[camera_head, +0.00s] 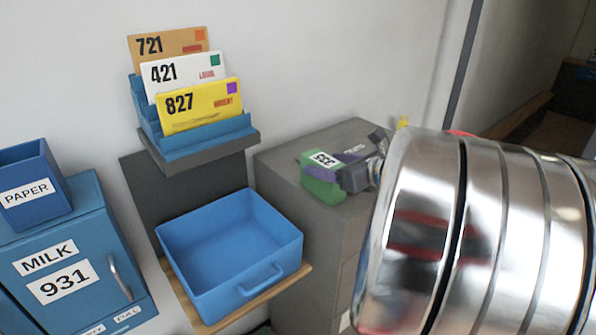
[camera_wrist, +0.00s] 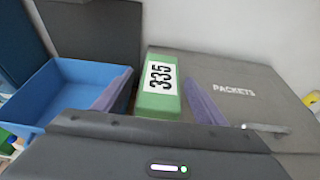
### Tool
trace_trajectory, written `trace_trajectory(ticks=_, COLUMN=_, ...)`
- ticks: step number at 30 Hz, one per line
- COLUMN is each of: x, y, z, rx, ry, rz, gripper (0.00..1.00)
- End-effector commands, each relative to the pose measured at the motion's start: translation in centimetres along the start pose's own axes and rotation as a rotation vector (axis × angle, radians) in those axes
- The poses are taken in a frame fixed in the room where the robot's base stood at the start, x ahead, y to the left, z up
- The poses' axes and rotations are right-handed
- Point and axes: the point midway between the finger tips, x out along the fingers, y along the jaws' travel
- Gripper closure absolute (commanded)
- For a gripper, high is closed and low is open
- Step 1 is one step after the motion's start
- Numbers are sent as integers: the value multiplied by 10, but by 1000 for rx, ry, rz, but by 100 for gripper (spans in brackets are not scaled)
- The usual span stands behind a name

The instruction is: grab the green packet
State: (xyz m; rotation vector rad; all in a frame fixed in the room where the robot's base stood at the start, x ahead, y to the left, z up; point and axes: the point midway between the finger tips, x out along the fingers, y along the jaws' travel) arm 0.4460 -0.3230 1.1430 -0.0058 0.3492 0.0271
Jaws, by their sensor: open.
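The packet's near end is partly hidden by my gripper's body in the wrist view.
A blue bin (camera_head: 222,250) with a handle sits on a wooden shelf left of the cabinet. Above it, a blue rack (camera_head: 207,140) holds envelopes 721, 421 and 827. A blue MILK 931 box (camera_head: 80,250) and PAPER holder (camera_head: 27,182) stand at the left.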

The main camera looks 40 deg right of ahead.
Motion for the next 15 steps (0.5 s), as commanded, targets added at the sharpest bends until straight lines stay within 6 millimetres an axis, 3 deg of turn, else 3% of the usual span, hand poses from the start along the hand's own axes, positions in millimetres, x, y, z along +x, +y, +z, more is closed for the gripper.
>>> trace_trajectory(ticks=5, x=16, y=0, z=-1, rx=2, ry=1, rz=1, gripper=35)
trace_trajectory(ticks=15, x=17, y=0, z=-1, rx=1, ry=1, rz=-1, gripper=35)
